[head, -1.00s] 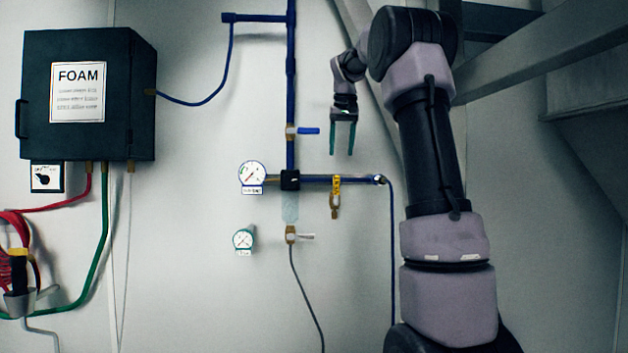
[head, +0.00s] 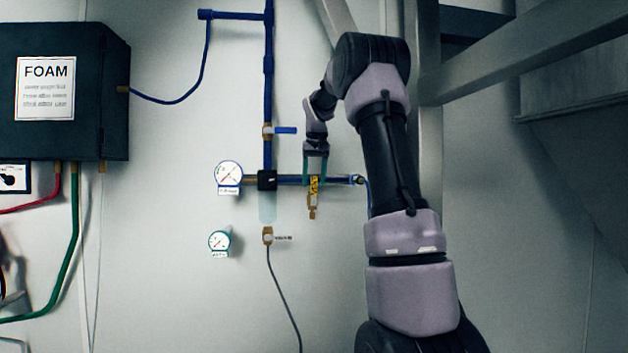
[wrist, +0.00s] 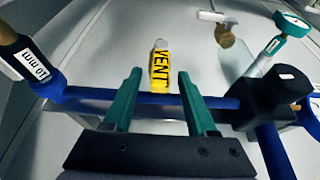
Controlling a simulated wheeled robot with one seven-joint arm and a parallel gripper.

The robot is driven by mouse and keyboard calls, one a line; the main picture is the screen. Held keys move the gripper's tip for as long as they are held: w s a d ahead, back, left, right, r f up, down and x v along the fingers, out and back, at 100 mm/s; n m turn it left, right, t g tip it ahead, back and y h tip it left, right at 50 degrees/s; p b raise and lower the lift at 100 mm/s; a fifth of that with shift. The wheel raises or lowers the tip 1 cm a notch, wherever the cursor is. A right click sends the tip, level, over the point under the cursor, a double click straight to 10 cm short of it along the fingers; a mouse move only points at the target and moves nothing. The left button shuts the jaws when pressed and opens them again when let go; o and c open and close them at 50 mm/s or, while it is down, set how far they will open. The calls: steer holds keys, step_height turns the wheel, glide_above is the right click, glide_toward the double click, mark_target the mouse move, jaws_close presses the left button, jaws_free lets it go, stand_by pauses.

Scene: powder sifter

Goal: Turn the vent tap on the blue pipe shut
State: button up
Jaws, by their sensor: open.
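The handle points down, in line with the brass body and across the pipe. My gripper (head: 315,183) is open, with its teal fingers in front of the pipe at the tap. In the wrist view my gripper (wrist: 158,74) has one finger on each side of the handle, with gaps between. Whether the handle lies deep between the fingertips I cannot tell. The head view partly hides the handle behind the fingers.
A tap with a blue lever (head: 286,130) is on the vertical pipe above. A gauge (head: 229,174) is at the pipe's left end, and a green-rimmed gauge (head: 219,241) is lower. A white-levered tap (head: 269,236) sits below the junction. The FOAM box (head: 65,95) hangs at left.

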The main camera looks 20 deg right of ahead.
jaws_close()
stand_by(1.4)
